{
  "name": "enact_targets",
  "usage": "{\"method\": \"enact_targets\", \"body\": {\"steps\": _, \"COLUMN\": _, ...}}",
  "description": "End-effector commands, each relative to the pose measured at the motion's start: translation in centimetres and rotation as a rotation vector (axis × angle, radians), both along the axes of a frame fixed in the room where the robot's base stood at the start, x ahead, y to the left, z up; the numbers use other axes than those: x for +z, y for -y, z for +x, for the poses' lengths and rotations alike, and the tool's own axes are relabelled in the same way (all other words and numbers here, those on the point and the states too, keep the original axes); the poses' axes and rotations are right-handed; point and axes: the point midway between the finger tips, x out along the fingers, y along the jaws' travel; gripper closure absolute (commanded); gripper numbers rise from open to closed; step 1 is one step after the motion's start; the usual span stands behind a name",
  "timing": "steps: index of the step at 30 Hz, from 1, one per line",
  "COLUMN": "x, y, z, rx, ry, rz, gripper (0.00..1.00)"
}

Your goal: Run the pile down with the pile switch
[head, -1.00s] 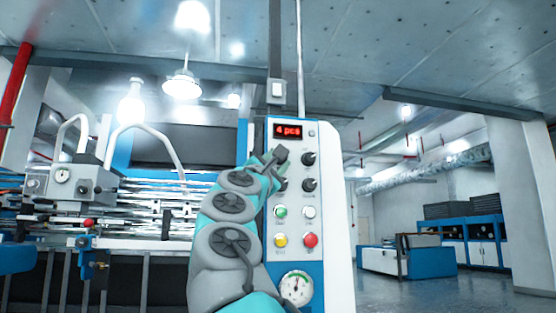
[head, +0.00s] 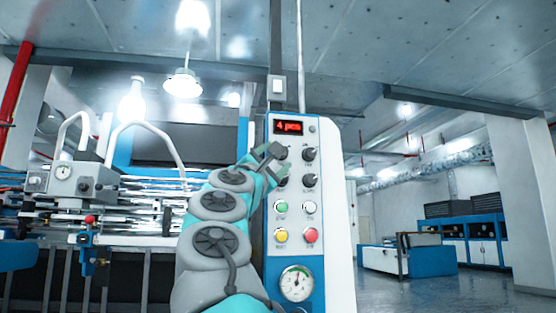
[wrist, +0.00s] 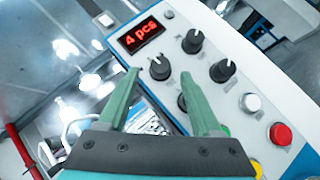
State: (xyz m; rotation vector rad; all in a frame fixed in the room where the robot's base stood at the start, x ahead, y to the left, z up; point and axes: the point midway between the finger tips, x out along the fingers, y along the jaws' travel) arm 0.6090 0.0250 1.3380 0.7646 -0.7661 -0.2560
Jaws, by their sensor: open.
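The control panel (head: 295,230) is a white and blue upright box with a red display (head: 288,128) reading "4 pcs". Below the display are black knobs in two rows; the labels are too small to read, so I cannot tell which is the pile switch. My gripper (head: 273,162) is open in front of the left knobs and partly hides them. In the wrist view its two green fingers (wrist: 160,78) point at the panel, with the upper left knob (wrist: 159,68) between and beyond their tips. The lower left knob (wrist: 183,102) is partly behind the right finger. I cannot tell whether anything touches.
Green (head: 281,207), white (head: 310,207), yellow (head: 281,236) and red (head: 311,235) buttons sit below the knobs, above a round gauge (head: 296,283). Machine rails and hoses (head: 130,190) stand at the left. Open floor (head: 440,288) lies at the right.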

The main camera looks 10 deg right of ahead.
Motion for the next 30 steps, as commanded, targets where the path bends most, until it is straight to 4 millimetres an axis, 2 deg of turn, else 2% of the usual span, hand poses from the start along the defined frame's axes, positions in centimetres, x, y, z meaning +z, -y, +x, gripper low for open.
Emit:
{"method": "enact_targets", "body": {"steps": 4, "x": -1.0, "y": -0.9, "z": -1.5, "rx": -0.002, "ry": 0.003, "rz": -0.001, "gripper": 0.34}}
{"method": "enact_targets", "body": {"steps": 13, "x": -2.4, "y": -2.2, "z": -3.3, "rx": -0.001, "ry": 0.001, "rz": 0.000, "gripper": 0.34}}
{"method": "enact_targets", "body": {"steps": 30, "x": -2.9, "y": -2.4, "z": -3.7, "rx": -0.001, "ry": -0.002, "rz": 0.002, "gripper": 0.34}}
